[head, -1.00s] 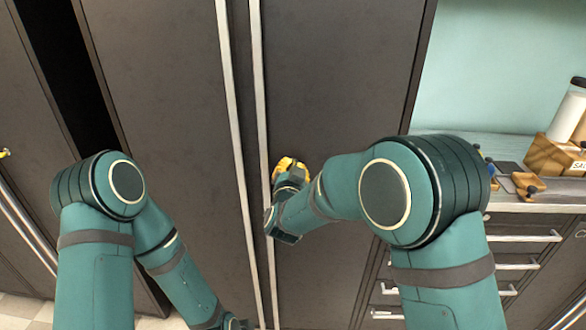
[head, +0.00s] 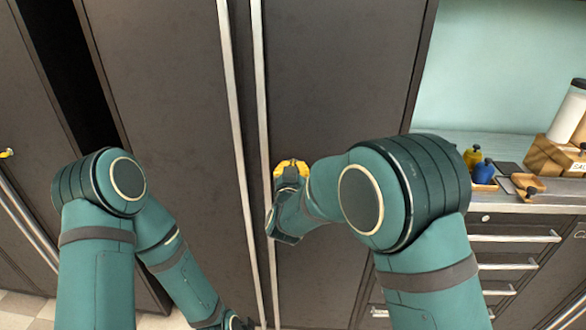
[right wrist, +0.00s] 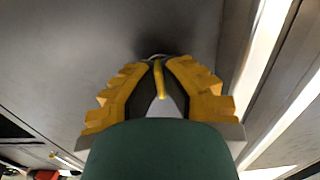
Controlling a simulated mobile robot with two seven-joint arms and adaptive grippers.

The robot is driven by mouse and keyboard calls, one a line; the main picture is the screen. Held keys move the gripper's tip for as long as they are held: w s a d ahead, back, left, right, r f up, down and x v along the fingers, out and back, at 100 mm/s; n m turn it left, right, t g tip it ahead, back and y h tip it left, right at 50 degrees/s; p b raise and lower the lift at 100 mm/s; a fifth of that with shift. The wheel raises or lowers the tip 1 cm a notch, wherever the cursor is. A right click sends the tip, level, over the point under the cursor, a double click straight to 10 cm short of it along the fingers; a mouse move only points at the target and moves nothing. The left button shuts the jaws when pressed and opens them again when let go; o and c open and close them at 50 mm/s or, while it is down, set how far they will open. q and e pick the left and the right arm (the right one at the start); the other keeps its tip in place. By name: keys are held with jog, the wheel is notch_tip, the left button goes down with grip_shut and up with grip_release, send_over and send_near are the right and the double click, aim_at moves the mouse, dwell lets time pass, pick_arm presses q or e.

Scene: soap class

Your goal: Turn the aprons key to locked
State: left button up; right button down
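My right gripper (head: 291,168), with yellow fingers, is at the dark right-hand cabinet door (head: 335,70), just right of its long metal handle. In the right wrist view, a thin yellow key (right wrist: 158,80) stands between the fingertips, with a silvery ring (right wrist: 155,57) on the door just beyond it. The fingers are close on both sides of the key; whether they press on it is unclear. The head view hides the key behind the gripper. No label or locked mark is readable. My left gripper (head: 238,323) is low at the bottom edge, mostly cut off.
Two long vertical handles (head: 256,120) run side by side left of the right gripper. Another yellow item (head: 6,153) is on the far-left door. At right, a counter (head: 450,145) holds yellow and blue bottles (head: 483,172) and wooden holders, above drawers with bar handles (head: 515,238).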

jog(key=shift+w+r, duration=0.1)
jog(key=shift+r, duration=0.1)
jog(key=c, duration=1.1)
grip_release()
jog(key=shift+f, duration=0.15)
jog(key=s, duration=1.2)
